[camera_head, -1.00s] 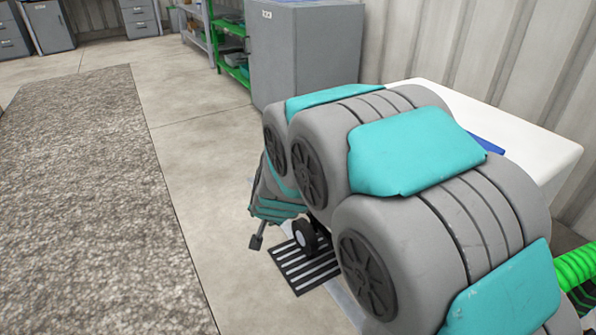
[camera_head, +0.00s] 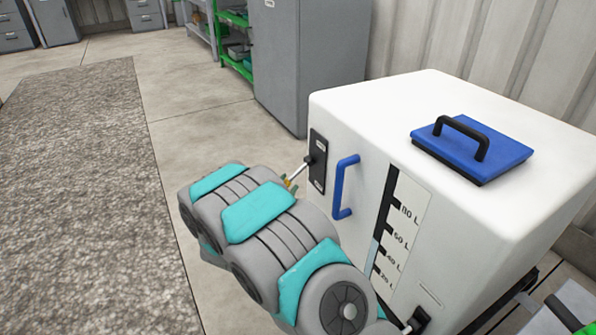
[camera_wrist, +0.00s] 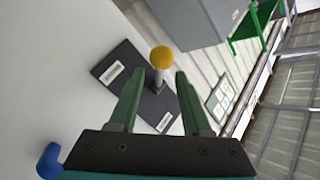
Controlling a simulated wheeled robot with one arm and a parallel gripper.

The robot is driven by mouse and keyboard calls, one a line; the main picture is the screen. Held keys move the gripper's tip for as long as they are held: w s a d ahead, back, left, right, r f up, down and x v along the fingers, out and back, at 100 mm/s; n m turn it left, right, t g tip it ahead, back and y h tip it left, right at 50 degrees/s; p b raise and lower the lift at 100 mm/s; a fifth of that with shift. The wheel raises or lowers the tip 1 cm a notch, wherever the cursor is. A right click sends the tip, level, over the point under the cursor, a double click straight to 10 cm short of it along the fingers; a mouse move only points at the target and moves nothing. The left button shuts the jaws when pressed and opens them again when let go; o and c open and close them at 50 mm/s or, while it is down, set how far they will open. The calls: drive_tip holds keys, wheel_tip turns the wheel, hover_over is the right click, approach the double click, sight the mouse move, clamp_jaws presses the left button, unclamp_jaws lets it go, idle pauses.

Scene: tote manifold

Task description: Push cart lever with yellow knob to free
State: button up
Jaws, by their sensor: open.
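The white tank cart (camera_head: 365,115) stands at the right in the head view. A black plate (camera_head: 318,160) on its near side carries a metal lever (camera_head: 300,172) that slants out toward my arm. In the wrist view, the lever's yellow knob (camera_wrist: 161,57) sits on its stem over the black plate (camera_wrist: 128,70), which has a white label near each end. My gripper (camera_wrist: 159,73) is open and empty. Its two green fingers point at the lever, with the knob between and just past the tips in the picture. I cannot tell the exact depth gap.
A blue handle (camera_head: 343,188) stands out beside the lever plate; it also shows in the wrist view (camera_wrist: 49,161). A blue lid (camera_head: 470,150) is on the tank top. A grey cabinet (camera_head: 310,60) and green shelf (camera_head: 233,45) stand behind. The floor at left is clear.

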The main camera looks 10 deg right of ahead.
sight(296, 172)
drive_tip(key=shift+x, duration=3.85)
clamp_jaws()
drive_tip(key=shift+d, duration=0.1)
